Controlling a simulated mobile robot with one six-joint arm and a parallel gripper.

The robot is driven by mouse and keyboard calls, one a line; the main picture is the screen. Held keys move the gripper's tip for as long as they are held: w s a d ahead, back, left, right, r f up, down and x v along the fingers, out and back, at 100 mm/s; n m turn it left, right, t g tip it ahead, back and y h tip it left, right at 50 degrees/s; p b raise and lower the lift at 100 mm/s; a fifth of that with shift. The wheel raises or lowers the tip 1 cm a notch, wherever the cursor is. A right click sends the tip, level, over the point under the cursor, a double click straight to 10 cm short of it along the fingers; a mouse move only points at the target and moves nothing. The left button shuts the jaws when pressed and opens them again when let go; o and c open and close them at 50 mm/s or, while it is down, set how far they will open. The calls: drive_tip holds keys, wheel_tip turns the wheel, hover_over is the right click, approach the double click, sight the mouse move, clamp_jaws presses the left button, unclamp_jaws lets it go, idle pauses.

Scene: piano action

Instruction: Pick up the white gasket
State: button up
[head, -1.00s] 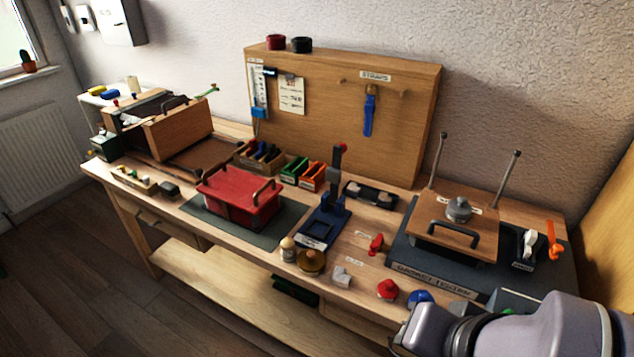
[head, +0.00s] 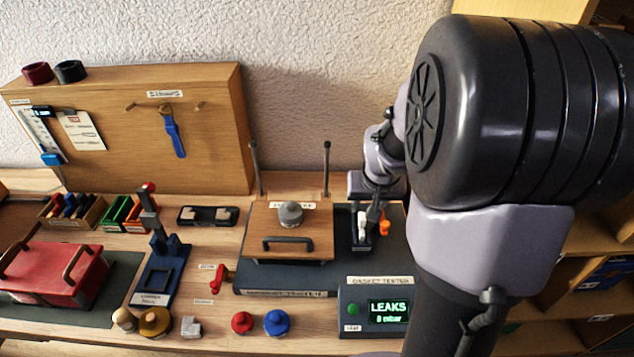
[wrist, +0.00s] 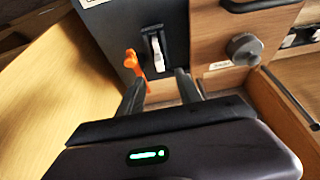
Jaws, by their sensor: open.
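No piece in view can be surely told as the white gasket. A small whitish block (head: 190,327) lies at the table's front edge in the head view. A white lever-like piece (head: 362,225) stands in a dark holder on the gasket tester's grey base (head: 345,258); it also shows in the wrist view (wrist: 157,50). My gripper (wrist: 160,78) is open and empty, its two dark fingers pointing toward this holder. The white piece shows beyond and between the fingertips; touching cannot be told. An orange lever (wrist: 131,62) stands close beside the left finger.
The tester's wooden lid (head: 288,232) with a grey knob and black handle is left of the holder, two upright rods behind it. Red (head: 242,321) and blue (head: 277,322) knobs stand in front. Wooden shelving (head: 590,240) is at right.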

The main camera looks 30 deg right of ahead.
sight(362, 217)
drive_tip(key=b+x, duration=0.3)
drive_tip(key=x, duration=0.8)
drive_tip(key=shift+w+d+f+b, duration=0.1)
drive_tip(key=shift+d+b, duration=0.1)
drive_tip(key=shift+b, duration=0.2)
drive_tip(key=shift+c, duration=0.6)
clamp_jaws()
